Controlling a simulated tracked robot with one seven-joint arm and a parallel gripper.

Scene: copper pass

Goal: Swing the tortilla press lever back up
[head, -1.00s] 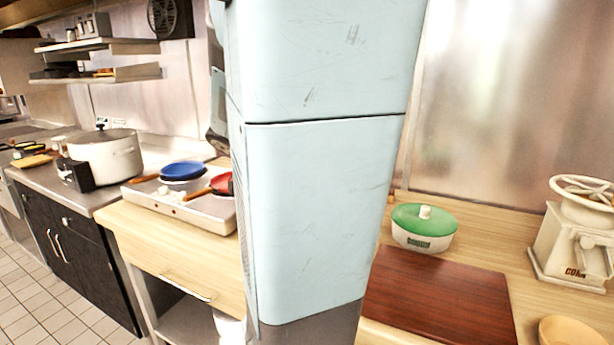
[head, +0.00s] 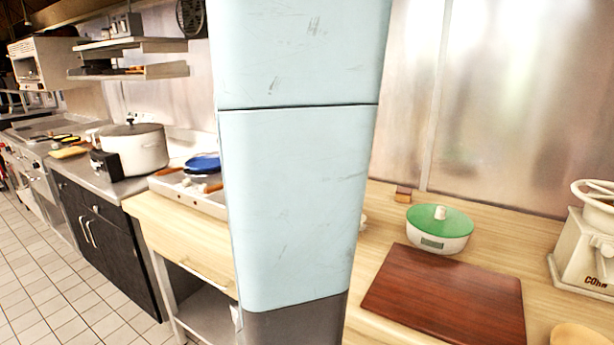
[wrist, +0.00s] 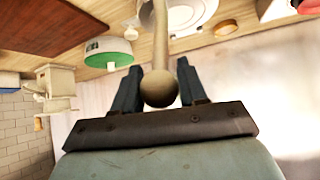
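The press lever, a pale rod with a round knob (wrist: 158,91), shows in the wrist view. It runs from between my fingers to the top edge of the picture. My gripper (wrist: 160,68) has its two dark fingers on either side of the knob, with no clear gap left, so it looks shut on it. A pale round shape (wrist: 190,14) lies behind the rod at the top; I cannot tell whether it is part of the tortilla press. In the head view my arm hides the gripper, the lever and the press.
On the wooden counter, a green-lidded bowl (head: 440,228), a dark red board (head: 445,296) and a cream mill (head: 588,245) stand right of my arm. A burner unit (head: 188,192) with a blue pan (head: 203,163) and a large pot (head: 136,150) are left. The tiled floor at left is clear.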

